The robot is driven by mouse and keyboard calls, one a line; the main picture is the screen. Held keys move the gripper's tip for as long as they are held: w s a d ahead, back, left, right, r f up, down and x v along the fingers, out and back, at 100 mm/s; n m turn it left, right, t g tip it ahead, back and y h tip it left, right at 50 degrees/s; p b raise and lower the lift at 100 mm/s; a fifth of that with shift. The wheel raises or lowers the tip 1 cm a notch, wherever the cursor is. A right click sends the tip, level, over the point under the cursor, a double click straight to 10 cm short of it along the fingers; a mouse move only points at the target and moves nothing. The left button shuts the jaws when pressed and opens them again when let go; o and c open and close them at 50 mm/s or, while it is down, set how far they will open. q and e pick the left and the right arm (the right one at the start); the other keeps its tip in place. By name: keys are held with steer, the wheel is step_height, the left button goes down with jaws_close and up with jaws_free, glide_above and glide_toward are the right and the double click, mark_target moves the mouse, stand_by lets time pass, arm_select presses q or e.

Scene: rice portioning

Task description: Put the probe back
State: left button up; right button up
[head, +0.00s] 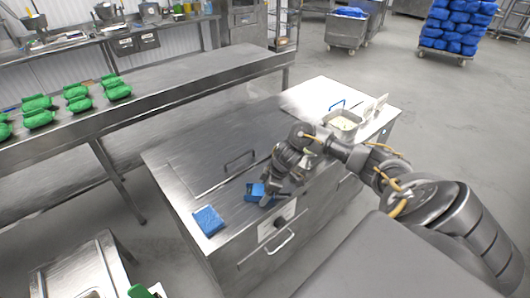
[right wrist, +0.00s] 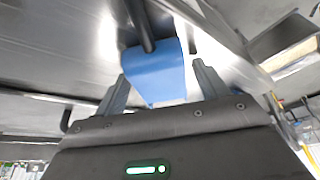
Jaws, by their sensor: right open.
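My right gripper (head: 270,191) is over the front edge of the steel cabinet top. In the right wrist view its two fingers (right wrist: 162,82) are spread open, on either side of a blue block (right wrist: 158,75). I cannot tell whether they touch it. A dark rod (right wrist: 142,25), which may be the probe, meets the far side of this block; I cannot tell whether it is stuck in it. In the head view the block (head: 253,192) is partly hidden by the gripper. A second blue block (head: 208,221) lies to the left on the cabinet top. My left gripper is not in view.
The steel cabinet (head: 190,165) has a handle on its top and one on its front. A container of white food (head: 342,122) stands at its right end. A long bench (head: 170,92) with several green items (head: 77,98) runs behind. The cabinet top's middle is clear.

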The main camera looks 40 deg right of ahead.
steer(key=v, duration=1.2)
steer(key=shift+r, duration=0.1)
